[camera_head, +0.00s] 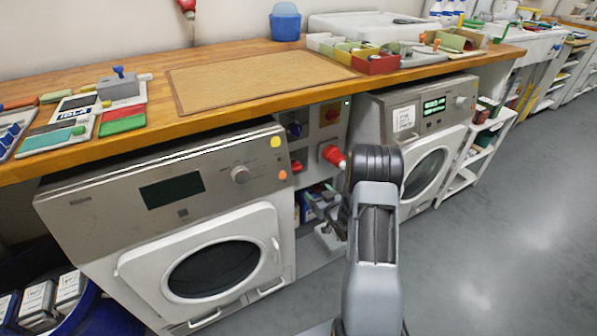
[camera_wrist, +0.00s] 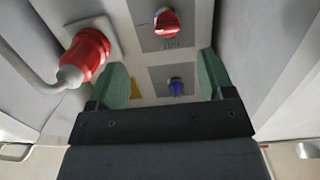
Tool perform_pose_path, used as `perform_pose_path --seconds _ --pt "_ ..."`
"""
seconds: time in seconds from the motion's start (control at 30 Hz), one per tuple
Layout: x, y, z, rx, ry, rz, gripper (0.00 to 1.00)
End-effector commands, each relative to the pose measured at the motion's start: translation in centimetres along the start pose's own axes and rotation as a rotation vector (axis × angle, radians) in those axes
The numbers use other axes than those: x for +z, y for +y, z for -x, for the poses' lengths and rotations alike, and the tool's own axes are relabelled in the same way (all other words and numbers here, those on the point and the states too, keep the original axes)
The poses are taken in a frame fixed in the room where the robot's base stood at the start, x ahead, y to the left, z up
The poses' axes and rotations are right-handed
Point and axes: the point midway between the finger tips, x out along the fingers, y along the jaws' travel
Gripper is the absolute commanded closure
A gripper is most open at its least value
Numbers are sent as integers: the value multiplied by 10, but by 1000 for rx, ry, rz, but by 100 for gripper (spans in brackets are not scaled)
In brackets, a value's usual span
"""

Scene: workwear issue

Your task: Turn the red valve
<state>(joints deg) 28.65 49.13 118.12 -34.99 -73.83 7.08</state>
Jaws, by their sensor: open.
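The red valve (camera_wrist: 167,23) is a round red knob on a grey plate with upside-down "HOT" lettering, at the top of the wrist view. In the head view the red valve (camera_head: 297,166) is small, on the panel between the two washers. The blue valve (camera_wrist: 176,87) sits below it in the wrist view, and above it in the head view (camera_head: 294,130). My gripper (camera_wrist: 163,62) is open, its green fingers wide apart with nothing between them. The fingers point toward the panel and appear apart from the red valve. In the head view I cannot make out the fingers.
A red plug (camera_wrist: 88,52) with a grey cable sticks out beside the red valve; it also shows in the head view (camera_head: 333,156). The left washer (camera_head: 90,215) and right washer (camera_head: 365,110) flank the narrow gap. A wooden counter (camera_head: 150,65) runs above. Grey floor is clear at right.

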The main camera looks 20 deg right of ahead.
Motion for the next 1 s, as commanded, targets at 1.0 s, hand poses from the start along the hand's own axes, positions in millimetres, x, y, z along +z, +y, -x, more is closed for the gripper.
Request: perform_pose_path --seconds 1.0 --pt "-30 -8 -132 -28 99 -2 25"
